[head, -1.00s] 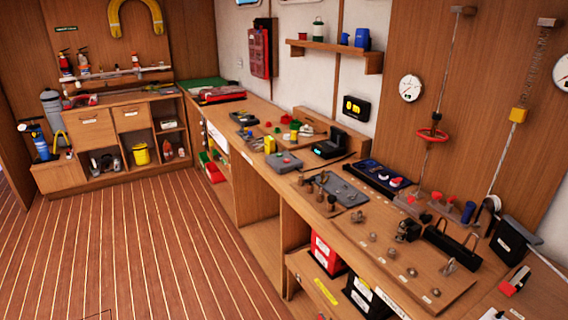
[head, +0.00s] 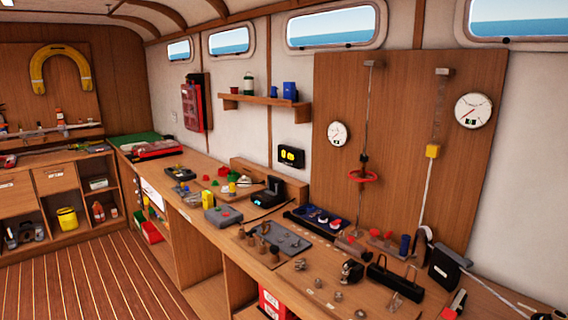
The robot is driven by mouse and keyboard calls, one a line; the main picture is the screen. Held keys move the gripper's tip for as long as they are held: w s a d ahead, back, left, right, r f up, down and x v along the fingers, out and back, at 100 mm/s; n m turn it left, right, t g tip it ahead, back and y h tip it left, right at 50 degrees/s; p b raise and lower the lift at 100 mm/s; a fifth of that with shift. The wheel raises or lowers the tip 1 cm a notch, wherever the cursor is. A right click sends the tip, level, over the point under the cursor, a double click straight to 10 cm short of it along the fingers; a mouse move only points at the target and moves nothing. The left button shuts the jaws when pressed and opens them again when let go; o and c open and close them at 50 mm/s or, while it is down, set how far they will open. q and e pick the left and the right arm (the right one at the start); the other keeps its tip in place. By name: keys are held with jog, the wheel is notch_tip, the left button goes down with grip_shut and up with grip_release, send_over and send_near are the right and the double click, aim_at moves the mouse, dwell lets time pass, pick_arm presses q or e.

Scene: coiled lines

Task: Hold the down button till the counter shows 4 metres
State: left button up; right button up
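Neither of my grippers shows in the head view. A grey control box (head: 223,216) with small coloured buttons stands on the long bench. Behind it is a black device (head: 270,192) with a small lit cyan display. A dark panel (head: 320,219) with red and blue knobs or buttons lies farther right. A black wall box (head: 291,156) has two yellow faces. Two round white gauges, a left one (head: 337,134) and a right one (head: 473,110), hang on the wall. I cannot tell which control is the down button or which display is the counter; no figures are readable.
The wooden bench (head: 310,275) runs along the right wall, crowded with fittings. The plank floor (head: 90,285) at left is clear.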

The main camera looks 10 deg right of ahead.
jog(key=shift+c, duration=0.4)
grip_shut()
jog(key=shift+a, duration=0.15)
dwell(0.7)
